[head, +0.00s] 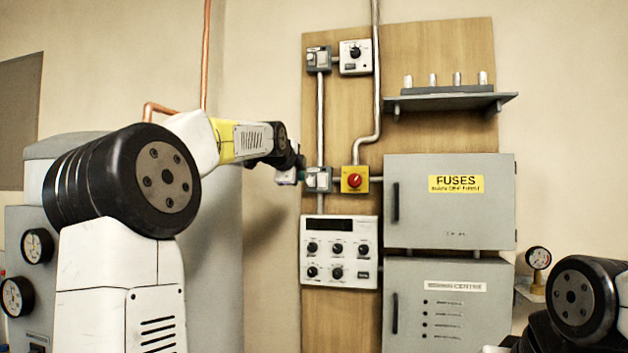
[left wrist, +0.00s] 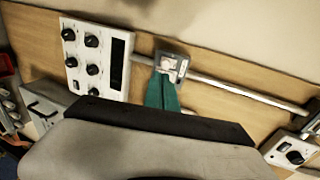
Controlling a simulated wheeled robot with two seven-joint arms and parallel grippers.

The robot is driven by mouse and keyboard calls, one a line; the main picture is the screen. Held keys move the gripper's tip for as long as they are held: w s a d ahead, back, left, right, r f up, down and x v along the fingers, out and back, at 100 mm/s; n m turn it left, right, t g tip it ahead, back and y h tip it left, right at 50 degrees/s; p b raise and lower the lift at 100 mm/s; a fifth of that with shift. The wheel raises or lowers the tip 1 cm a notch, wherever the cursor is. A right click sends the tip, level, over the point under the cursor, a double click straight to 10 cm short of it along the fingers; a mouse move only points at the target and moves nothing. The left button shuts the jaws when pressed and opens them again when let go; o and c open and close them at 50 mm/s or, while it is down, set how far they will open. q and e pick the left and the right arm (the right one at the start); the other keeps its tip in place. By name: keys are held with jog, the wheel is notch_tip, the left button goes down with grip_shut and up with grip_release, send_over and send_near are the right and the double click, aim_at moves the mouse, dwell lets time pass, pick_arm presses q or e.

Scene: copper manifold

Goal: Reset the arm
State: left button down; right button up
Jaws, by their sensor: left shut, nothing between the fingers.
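My left arm (head: 240,140) reaches in from the left towards the wooden wall panel. My left gripper (head: 299,175) is small and partly hidden by the wrist; it is just left of a grey switch box (head: 318,180). In the left wrist view the teal fingers (left wrist: 163,84) are together and empty, with their tips at the lower edge of that switch box (left wrist: 172,64). I cannot tell whether they touch it. My right arm (head: 585,295) shows only in part at the lower right; its gripper is out of view.
A yellow box with a red knob (head: 354,180) is right of the switch box. A white control unit (head: 339,250) is below. The grey fuse cabinet (head: 450,240) and a shelf (head: 447,101) are to the right. A vertical conduit (head: 320,120) runs above the switch box.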

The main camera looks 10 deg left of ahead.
pick_arm(q)
jog(key=v, duration=0.6)
jog(key=s+d+f+n+g, duration=0.2)
jog(key=s+f+n, duration=0.4)
jog(key=s+f, duration=0.5)
jog(key=s+d+f+n+g+h, duration=0.1)
jog(key=s+f+n, duration=0.5)
jog(key=s+f, duration=0.6)
jog(key=s+d+f+n+g, duration=0.4)
jog(key=s+f+n+g, duration=0.1)
jog(key=s+f, duration=0.6)
jog(key=shift+s+f+n+g, duration=0.3)
jog(key=shift+s+n, duration=0.15)
jog(key=shift+n, duration=0.05)
jog(key=shift+d, duration=0.1)
